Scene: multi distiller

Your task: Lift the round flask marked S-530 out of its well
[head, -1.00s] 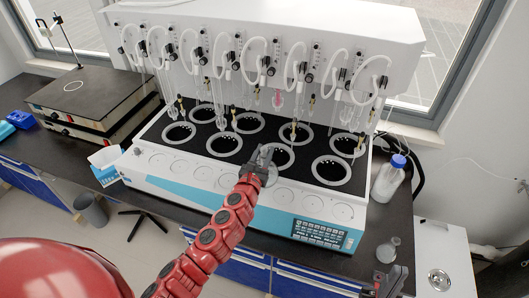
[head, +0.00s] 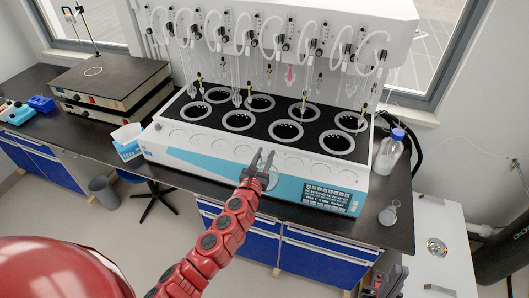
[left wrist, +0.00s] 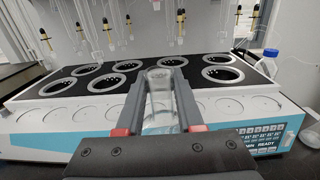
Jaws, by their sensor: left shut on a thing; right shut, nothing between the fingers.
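My left gripper (head: 263,163) is shut on a clear glass flask (left wrist: 160,92), whose neck and open mouth stand between the fingers in the left wrist view. In the head view the gripper and flask are in front of the distiller's front panel, clear of the wells. No S-530 mark is readable on the flask. The white distiller (head: 205,142) has two rows of dark, ringed wells in its black top, and the front-row well (head: 286,131) behind the gripper looks empty. My right gripper (head: 384,280) is shut and empty at the lower right.
Glass tubes and white hoses hang above the wells. A blue-capped bottle (head: 390,154) and a small conical flask (head: 389,213) stand on the dark bench right of the distiller. A tissue box (head: 127,141) and stacked hot plates (head: 112,88) are at the left.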

